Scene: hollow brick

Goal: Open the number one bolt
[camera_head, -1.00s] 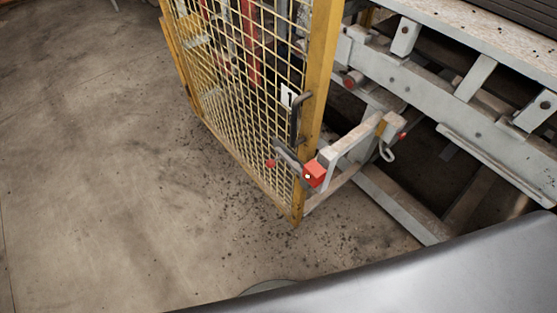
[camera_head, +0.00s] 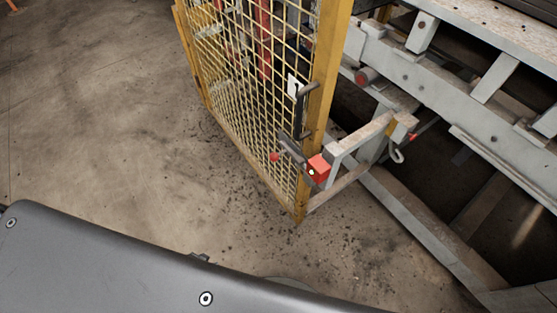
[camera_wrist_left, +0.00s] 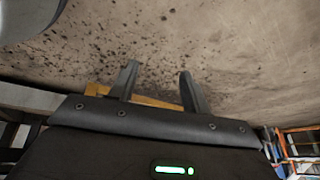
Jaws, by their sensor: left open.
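The number one bolt (camera_head: 290,147) is a dark grey bar with a red knob (camera_head: 275,157) at its left end, mounted low on the yellow mesh gate. Its right end is close to a red block (camera_head: 318,170) by the gate post; whether it sits inside the block is unclear. A white number plate (camera_head: 292,85) is above it, partly behind a dark vertical handle (camera_head: 300,112). My left arm crosses the bottom of the head view, well below the bolt. In the left wrist view my left gripper (camera_wrist_left: 157,70) has its fingers apart and empty. My right gripper is out of view.
The yellow mesh gate (camera_head: 240,90) stands over a bare concrete floor (camera_head: 100,120). A grey bracket (camera_head: 360,138) sticks out right of the post. Heavy grey steel framework (camera_head: 440,90) fills the right side. The floor left of the gate is clear.

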